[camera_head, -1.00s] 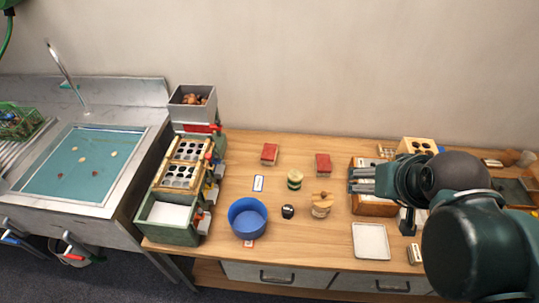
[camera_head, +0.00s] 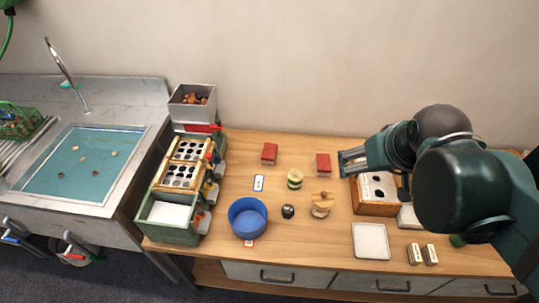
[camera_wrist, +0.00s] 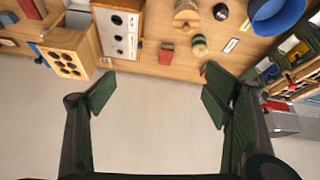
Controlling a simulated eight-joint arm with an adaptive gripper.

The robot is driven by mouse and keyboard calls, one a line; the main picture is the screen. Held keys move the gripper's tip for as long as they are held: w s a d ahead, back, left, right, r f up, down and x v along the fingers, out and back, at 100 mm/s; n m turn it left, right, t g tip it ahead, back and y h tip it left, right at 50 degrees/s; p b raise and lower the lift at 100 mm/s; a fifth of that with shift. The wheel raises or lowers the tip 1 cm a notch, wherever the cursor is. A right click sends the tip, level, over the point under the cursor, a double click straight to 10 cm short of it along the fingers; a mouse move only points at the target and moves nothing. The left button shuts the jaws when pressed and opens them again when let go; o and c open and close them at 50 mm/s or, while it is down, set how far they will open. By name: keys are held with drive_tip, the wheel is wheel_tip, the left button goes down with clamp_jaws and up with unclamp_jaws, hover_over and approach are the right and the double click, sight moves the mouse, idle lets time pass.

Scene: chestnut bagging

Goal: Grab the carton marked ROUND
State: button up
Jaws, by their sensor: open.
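Two red box-shaped cartons stand at the back of the wooden table, a left red carton (camera_head: 269,154) and a right red carton (camera_head: 323,164). No wording can be read on either, so I cannot tell which is marked ROUND. My gripper (camera_head: 343,163) is open and empty, just right of the right carton in the head view and above the table. In the wrist view, the open fingers (camera_wrist: 158,94) frame bare wall. The right carton (camera_wrist: 166,54) lies above the gap there, and the left carton (camera_wrist: 204,67) is partly hidden by a fingertip.
A green-banded jar (camera_head: 295,179), a wooden spool-like piece (camera_head: 321,204) and a blue bowl (camera_head: 248,218) stand left of my gripper. A wooden box with dark holes (camera_head: 376,208) is below it. A white tray (camera_head: 371,255) lies in front, beside small pale blocks (camera_head: 422,255).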

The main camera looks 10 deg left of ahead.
drive_tip(key=w+a+n+g, duration=0.2)
drive_tip(key=w+a+n, duration=0.25)
drive_tip(key=w, duration=0.55)
drive_tip(key=n+g, duration=0.4)
drive_tip(key=n, duration=0.7)
hover_over(270, 151)
drive_tip(key=shift+m, duration=0.25)
drive_tip(key=f, duration=2.5)
drive_tip(key=shift+d+f, duration=0.2)
drive_tip(key=shift+f, duration=0.1)
drive_tip(key=shift+a+f, duration=0.25)
drive_tip(key=shift+f, duration=0.2)
drive_tip(key=shift+f, duration=0.1)
drive_tip(key=shift+f, duration=1.15)
drive_tip(key=shift+f, duration=0.15)
